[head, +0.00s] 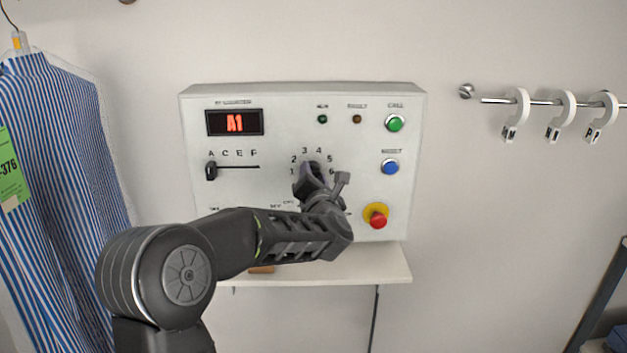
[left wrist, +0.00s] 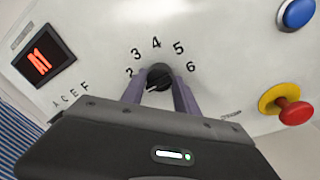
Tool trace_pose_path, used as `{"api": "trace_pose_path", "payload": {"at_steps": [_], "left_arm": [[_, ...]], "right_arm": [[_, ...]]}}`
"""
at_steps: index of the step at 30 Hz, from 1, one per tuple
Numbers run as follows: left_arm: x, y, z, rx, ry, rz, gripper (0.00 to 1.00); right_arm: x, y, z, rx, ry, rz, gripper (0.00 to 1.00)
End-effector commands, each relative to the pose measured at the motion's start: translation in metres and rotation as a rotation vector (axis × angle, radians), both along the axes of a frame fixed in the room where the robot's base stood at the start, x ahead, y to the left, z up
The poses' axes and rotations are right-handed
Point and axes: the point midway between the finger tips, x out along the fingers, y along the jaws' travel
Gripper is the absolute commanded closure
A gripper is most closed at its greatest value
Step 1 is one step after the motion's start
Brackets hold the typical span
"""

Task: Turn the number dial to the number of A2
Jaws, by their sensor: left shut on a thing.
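The number dial (left wrist: 159,77) is a black knob on the white control panel (head: 290,97), ringed by printed numbers; 2 to 6 are readable in the left wrist view. My left gripper (head: 313,171) is shut on the dial, one finger on each side, and hides much of it in the head view. The letter slider (head: 211,171) stands at A. My right gripper is not in view.
A green button (head: 394,123), a blue button (head: 390,167) and a red emergency knob (head: 377,216) on yellow are on the panel's right. A shelf (head: 370,263) lies below. A striped shirt (head: 60,150) hangs left; a rail (head: 540,102) with white hooks is right.

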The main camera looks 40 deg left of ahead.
Motion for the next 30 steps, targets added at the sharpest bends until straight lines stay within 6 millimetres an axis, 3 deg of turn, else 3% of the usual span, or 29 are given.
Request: {"api": "trace_pose_path", "payload": {"at_steps": [15, 30], "left_arm": [[0.0, 0.0, -0.004, 0.309, 0.234, -0.001, 1.0], [0.0, 0.0, -0.002, 0.468, 0.357, -0.001, 1.0]], "right_arm": [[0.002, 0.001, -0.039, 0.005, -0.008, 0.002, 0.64], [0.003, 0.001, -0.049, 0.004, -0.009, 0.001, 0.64]]}}
